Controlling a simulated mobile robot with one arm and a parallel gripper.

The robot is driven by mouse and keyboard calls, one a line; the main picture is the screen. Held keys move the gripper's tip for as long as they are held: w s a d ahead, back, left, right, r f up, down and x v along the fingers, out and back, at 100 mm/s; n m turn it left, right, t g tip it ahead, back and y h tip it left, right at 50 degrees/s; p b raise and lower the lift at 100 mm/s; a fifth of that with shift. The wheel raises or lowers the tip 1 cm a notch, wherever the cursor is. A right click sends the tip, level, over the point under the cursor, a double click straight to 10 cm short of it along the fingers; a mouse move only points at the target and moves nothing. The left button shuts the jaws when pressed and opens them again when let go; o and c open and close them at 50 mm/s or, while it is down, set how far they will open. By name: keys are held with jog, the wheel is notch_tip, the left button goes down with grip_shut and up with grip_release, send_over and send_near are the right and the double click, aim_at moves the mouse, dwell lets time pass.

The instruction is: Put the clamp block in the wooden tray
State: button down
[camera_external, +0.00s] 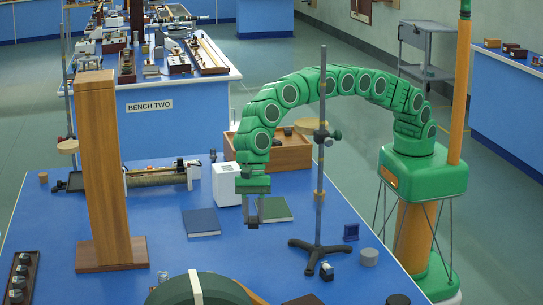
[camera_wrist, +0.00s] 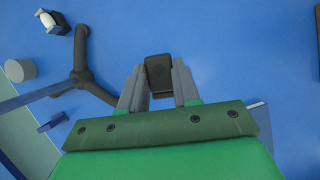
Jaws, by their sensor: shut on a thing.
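My gripper (camera_external: 252,212) hangs over the blue bench, between two books and left of the metal stand. In the wrist view its two grey fingers (camera_wrist: 159,88) are shut on a small black block (camera_wrist: 159,73), which I take to be the clamp block. In the external view the block is mostly hidden by the fingers. The wooden tray (camera_external: 292,158) is an open brown box at the bench's far edge, behind and right of my gripper. Dark items show inside it, too small to make out. My arm hides part of its left side.
The stand (camera_external: 319,190) rises right of my gripper; its tripod base (camera_wrist: 80,64) shows in the wrist view. A white box (camera_external: 227,184) and a dark blue book (camera_external: 201,222) are to the left, a green book (camera_external: 274,209) beside the gripper. A tall wooden post (camera_external: 101,165) stands farther left.

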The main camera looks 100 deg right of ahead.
jog(key=d+r, duration=0.3)
jog(key=d, duration=0.8)
jog(key=d+r, duration=0.2)
jog(key=d, duration=1)
jog(key=s+d+r, duration=0.2)
jog(key=s+d, duration=0.1)
jog(key=d, duration=0.6)
jog(key=s+d+r, duration=0.2)
jog(key=s+d, duration=0.2)
jog(key=d, duration=0.5)
jog(key=s+d+r+n, duration=0.2)
jog(key=s+d+r, duration=0.1)
jog(key=s+d, duration=1.25)
jog(key=s+d+g, duration=0.1)
jog(key=s+d, duration=0.1)
jog(key=s, duration=1.9)
send_over(295, 143)
jog(key=s, duration=0.2)
jog(key=shift+n, duration=0.3)
jog(key=f, duration=0.8)
jog(key=shift+w+a+f, duration=0.15)
jog(key=shift+w+f, duration=0.1)
jog(key=shift+w+d+f, duration=0.15)
jog(key=shift+w+f, duration=0.25)
jog(key=shift+f, duration=0.2)
jog(key=shift+w+d+f, duration=0.1)
jog(key=shift+w+f, duration=0.3)
jog(key=shift+f, duration=1.5)
jog(key=shift+f, duration=0.1)
